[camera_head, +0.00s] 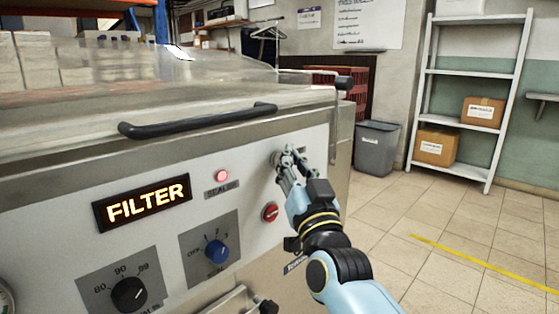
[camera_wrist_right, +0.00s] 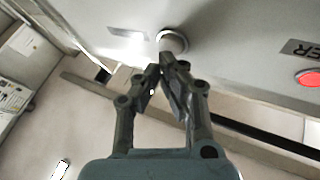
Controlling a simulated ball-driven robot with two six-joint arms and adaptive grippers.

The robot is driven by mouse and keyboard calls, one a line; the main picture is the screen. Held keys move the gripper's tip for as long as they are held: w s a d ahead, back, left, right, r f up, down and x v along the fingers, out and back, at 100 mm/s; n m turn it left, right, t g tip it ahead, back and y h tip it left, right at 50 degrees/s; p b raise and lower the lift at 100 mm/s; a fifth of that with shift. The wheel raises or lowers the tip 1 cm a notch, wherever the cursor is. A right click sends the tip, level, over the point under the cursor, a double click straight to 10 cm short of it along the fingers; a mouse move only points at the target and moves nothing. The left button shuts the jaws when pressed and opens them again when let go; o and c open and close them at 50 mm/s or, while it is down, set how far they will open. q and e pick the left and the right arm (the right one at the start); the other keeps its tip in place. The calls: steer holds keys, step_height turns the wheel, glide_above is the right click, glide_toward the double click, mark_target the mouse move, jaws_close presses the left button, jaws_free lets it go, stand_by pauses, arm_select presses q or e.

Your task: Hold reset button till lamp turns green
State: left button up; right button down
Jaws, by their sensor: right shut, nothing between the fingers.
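The round reset button (camera_wrist_right: 172,40) with a metal ring sits on the machine's pale panel in the right wrist view. In the head view my right gripper largely covers it. My right gripper (camera_head: 284,160) is shut and empty, with its fingertips at the button. The wrist view shows the fingertips (camera_wrist_right: 163,64) overlapping the button's lower edge; I cannot tell whether they touch or press it. The lamp (camera_head: 222,175) glows red to the left of the gripper, above a small label. It also shows red in the wrist view (camera_wrist_right: 309,77). My left gripper is not in view.
The panel also carries a lit FILTER display (camera_head: 142,203), a blue knob (camera_head: 216,251), a black dial (camera_head: 129,294) and a red round control (camera_head: 270,212) below my gripper. A black lid handle (camera_head: 200,121) juts out above. The tiled floor at the right is open.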

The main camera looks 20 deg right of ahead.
steer(key=shift+w+a, duration=0.15)
steer(key=shift+w, duration=0.25)
stand_by(0.3)
stand_by(1.9)
steer(key=shift+s+d+p, duration=0.3)
steer(key=shift+s+p, duration=0.2)
steer(key=shift+s, duration=0.25)
steer(key=shift+s, duration=0.1)
steer(key=s, duration=0.1)
steer(key=s+d+p, duration=0.1)
steer(key=s, duration=0.1)
steer(key=s+d+p, duration=0.1)
steer(key=shift+s, duration=0.25)
